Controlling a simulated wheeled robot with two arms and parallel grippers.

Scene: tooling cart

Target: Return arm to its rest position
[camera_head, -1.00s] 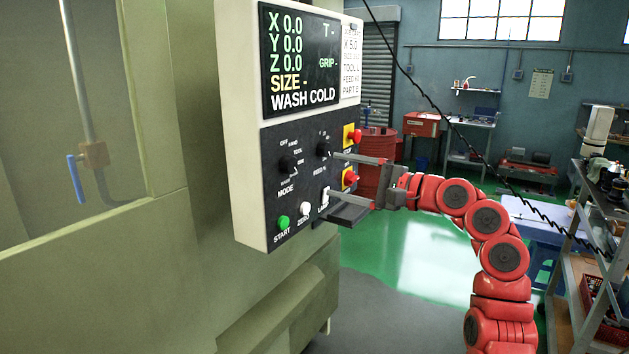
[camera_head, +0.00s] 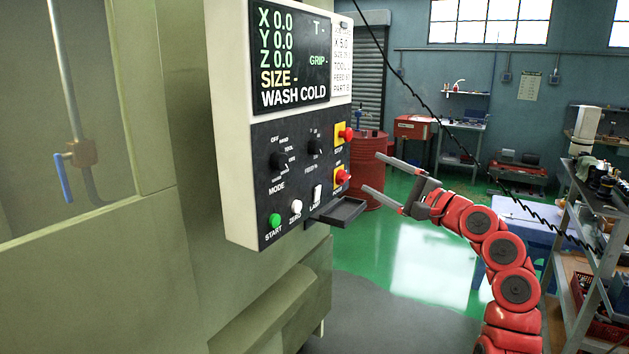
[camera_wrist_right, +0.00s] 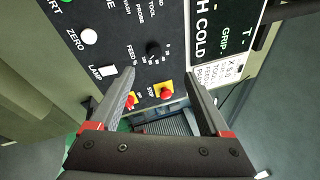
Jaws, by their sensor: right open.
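My right gripper (camera_head: 371,172) is open and empty, its two long grey fingers spread apart. It is in the air to the right of the control panel (camera_head: 240,180), apart from its knobs and buttons. My red right arm (camera_head: 487,235) comes up from the lower right, bent at several joints. In the right wrist view the open fingers (camera_wrist_right: 160,73) point toward the panel face, with the white lamp switch (camera_wrist_right: 103,72) left of them and nothing between them in grip. My left gripper is not in view.
The panel hangs on a green machine (camera_head: 90,270), with a small dark tray (camera_head: 340,212) jutting from its lower edge. A red drum (camera_head: 368,165) stands behind. A shelf cart (camera_head: 585,270) is close on the right of my arm. Open green floor lies between.

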